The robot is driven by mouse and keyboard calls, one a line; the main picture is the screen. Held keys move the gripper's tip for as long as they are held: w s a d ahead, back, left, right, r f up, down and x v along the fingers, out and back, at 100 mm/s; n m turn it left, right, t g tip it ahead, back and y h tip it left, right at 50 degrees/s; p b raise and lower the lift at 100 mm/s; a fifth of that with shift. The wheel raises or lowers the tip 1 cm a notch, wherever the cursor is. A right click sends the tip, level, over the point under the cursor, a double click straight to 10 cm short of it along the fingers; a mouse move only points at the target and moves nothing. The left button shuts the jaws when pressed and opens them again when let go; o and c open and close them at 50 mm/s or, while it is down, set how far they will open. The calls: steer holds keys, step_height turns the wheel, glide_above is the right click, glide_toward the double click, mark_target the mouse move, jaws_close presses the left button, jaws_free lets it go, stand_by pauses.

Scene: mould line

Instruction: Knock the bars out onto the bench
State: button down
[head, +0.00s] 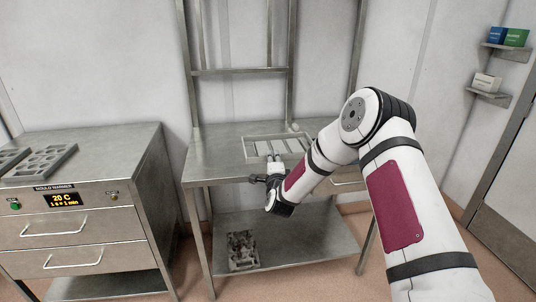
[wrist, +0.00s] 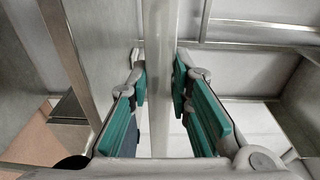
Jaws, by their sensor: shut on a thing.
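A pale grey mould (head: 249,148) shows over the bench top (head: 215,150) in the head view, a rectangular frame with several long sections. I cannot tell whether it touches the bench, or make out the bars. My gripper (head: 274,163) is at its near edge. In the wrist view my gripper (wrist: 160,88) has green pads on both sides of a long, narrow grey strip (wrist: 158,40), which looks like the mould's edge. It is shut on it. My arm hides part of the bench's right side.
A mould warmer (head: 75,205) reading 20 C stands at left, with grey moulds (head: 45,160) on top. A dark patterned object (head: 242,250) lies on the bench's lower shelf (head: 300,250). Bench posts (head: 293,60) rise behind. Wall shelves (head: 490,94) hold small boxes at right.

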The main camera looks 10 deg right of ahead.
steer(key=w, duration=0.2)
steer(key=w+a+r, duration=0.1)
steer(key=shift+w+a, duration=0.1)
steer(key=shift+w, duration=0.05)
steer(key=shift+f+b, duration=0.45)
steer(key=shift+f, duration=0.4)
step_height(320, 180, down, 10)
steer(key=b, duration=0.3)
steer(key=shift+r, duration=0.15)
steer(key=shift+r+p, duration=0.5)
steer(key=shift+r, duration=1.25)
steer(key=shift+r, duration=0.1)
